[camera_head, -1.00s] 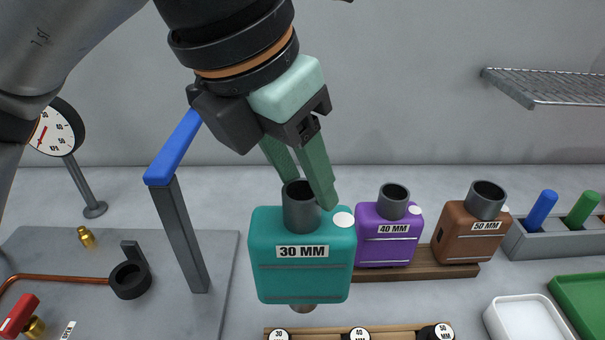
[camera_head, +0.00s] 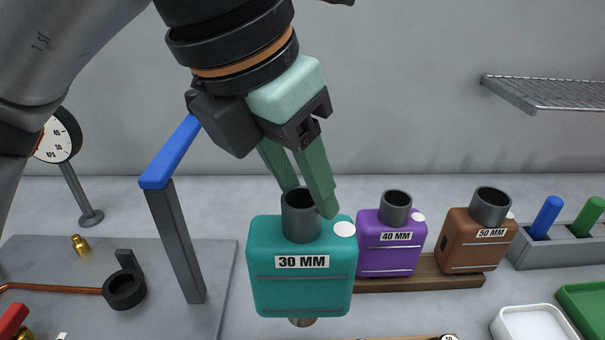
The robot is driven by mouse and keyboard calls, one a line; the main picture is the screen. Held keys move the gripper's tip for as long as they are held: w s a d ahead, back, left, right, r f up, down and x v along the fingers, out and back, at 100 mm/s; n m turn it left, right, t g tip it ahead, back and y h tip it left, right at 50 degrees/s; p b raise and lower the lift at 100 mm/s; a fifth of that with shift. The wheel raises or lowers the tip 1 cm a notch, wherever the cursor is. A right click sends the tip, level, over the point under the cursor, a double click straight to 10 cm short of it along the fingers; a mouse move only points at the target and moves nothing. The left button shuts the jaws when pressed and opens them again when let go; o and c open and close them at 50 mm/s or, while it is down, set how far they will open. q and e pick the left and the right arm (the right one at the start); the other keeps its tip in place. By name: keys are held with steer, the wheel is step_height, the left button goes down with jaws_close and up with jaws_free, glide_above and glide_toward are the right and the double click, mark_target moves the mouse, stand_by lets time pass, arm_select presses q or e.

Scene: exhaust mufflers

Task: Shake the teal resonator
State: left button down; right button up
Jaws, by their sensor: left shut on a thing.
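The teal resonator (camera_head: 300,285) is a box-shaped can labelled 30 MM, with a dark grey pipe neck on top and a short stub below. It hangs upright in the middle of the head view, in front of the rack. My left gripper (camera_head: 308,197) comes down from above. Its green fingers are shut on the resonator's neck, one finger in front and one partly hidden behind it. My right gripper is not in view.
A purple 40 MM can (camera_head: 390,250) and a brown 50 MM can (camera_head: 475,245) stand on a wooden rack (camera_head: 420,281) to the right. A blue-topped post (camera_head: 177,240) stands close left. A gauge (camera_head: 58,140), white tray (camera_head: 530,323) and wire shelf (camera_head: 550,92) lie further out.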

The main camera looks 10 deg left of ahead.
arm_select(q)
steer(key=shift+f, duration=0.3)
steer(key=shift+r+p, duration=0.35)
steer(key=shift+r, duration=0.05)
step_height(320, 180, up, 7)
steer(key=p, duration=0.5)
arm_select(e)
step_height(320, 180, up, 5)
arm_select(q)
step_height(320, 180, down, 8)
steer(key=b, duration=0.7)
steer(key=shift+r, duration=0.1)
step_height(320, 180, up, 8)
steer(key=p, duration=0.6)
step_height(320, 180, down, 8)
steer(key=b, duration=0.6)
steer(key=shift+b, duration=0.35)
steer(key=shift+r, duration=0.1)
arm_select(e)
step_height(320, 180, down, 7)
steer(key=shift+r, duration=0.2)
